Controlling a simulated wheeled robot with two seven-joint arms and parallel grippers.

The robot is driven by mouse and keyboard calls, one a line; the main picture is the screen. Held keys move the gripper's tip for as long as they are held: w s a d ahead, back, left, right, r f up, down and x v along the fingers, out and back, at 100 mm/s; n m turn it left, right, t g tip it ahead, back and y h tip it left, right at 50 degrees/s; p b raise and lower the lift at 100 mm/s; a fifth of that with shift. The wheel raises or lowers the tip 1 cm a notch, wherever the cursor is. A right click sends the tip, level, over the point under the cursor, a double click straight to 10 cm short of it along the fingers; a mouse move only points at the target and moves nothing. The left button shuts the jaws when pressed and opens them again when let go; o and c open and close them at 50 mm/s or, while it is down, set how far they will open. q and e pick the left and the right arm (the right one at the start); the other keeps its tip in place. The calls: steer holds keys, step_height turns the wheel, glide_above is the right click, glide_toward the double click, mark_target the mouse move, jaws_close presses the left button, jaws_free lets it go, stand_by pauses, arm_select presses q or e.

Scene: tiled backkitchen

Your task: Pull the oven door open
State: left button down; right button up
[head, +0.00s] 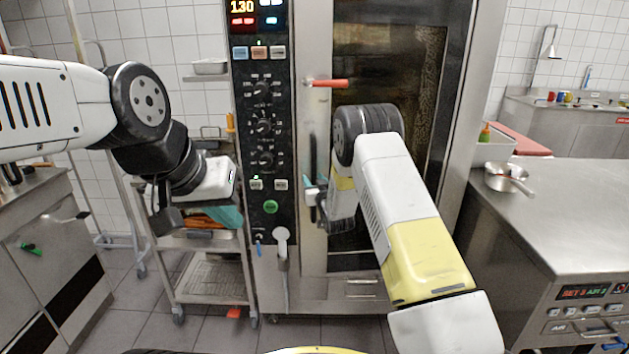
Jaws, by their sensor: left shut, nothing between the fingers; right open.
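The oven (415,60) is a tall steel cabinet with a dark glass door (425,100). The door looks closed in its frame. A dark vertical handle (313,155) is on the door's left edge, partly hidden lower down by my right gripper. My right gripper (316,197) is open at the lower part of this handle; I cannot tell whether the handle lies between its fingers or whether they touch it. My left gripper (166,212) is shut and empty, left of the oven in front of the trolley.
A red-handled lever (327,83) sticks out above the handle. The control panel (262,130) is left of the door. A steel trolley (208,270) stands at left. A counter (560,210) with a pan (507,178) is at right. Tiled floor shows in front.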

steer(key=shift+c, duration=0.3)
jaws_close()
stand_by(1.1)
